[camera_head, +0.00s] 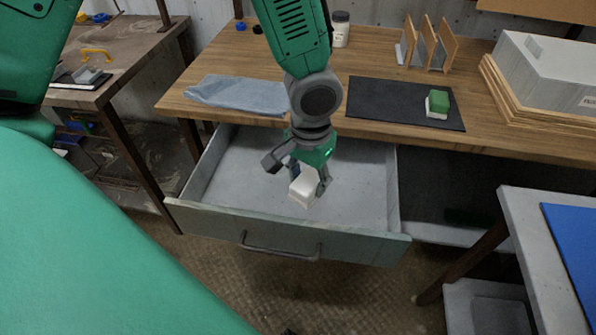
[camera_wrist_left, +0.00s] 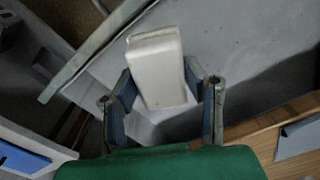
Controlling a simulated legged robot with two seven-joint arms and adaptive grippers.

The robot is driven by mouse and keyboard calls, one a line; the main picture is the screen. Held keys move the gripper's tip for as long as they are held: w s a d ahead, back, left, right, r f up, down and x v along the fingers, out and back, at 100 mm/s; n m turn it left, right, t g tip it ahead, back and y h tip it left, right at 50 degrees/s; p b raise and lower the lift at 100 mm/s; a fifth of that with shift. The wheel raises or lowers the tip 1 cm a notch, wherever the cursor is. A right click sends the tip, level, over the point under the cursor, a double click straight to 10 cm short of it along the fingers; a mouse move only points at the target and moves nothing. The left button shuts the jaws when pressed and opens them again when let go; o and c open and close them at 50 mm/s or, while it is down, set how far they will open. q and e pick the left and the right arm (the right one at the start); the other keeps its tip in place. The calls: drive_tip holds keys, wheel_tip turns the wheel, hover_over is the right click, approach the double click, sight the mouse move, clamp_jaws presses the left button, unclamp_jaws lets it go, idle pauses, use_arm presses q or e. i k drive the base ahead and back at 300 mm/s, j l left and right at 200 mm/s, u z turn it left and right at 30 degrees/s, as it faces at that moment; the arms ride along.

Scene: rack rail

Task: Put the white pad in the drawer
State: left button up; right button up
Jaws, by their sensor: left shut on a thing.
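The white pad (camera_head: 303,190) is a small pale block held in my left gripper (camera_head: 298,180). The gripper is over the open drawer (camera_head: 240,219), pointing down, with its fingers on the two sides of the pad. In the left wrist view the pad (camera_wrist_left: 157,70) sits between the fingers of the left gripper (camera_wrist_left: 162,95), with the grey drawer floor (camera_wrist_left: 235,50) behind it. The drawer is pulled out below the wooden table and otherwise looks empty. I cannot tell the exact gap between pad and drawer floor. My right gripper is not in view.
On the wooden table (camera_head: 380,65) are a blue cloth (camera_head: 236,95), a black mat (camera_head: 390,105) with a green and white block (camera_head: 437,104), a jar (camera_head: 340,29), a wooden rack (camera_head: 428,45) and a grey box (camera_head: 548,75). A grey table (camera_head: 530,245) stands at the right.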

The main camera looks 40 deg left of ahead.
sight(284, 192)
drive_tip(key=i+u, duration=0.25)
drive_tip(key=u, duration=0.2)
drive_tip(key=i+l+u, duration=0.1)
drive_tip(key=i+u, duration=0.15)
drive_tip(key=u, duration=0.2)
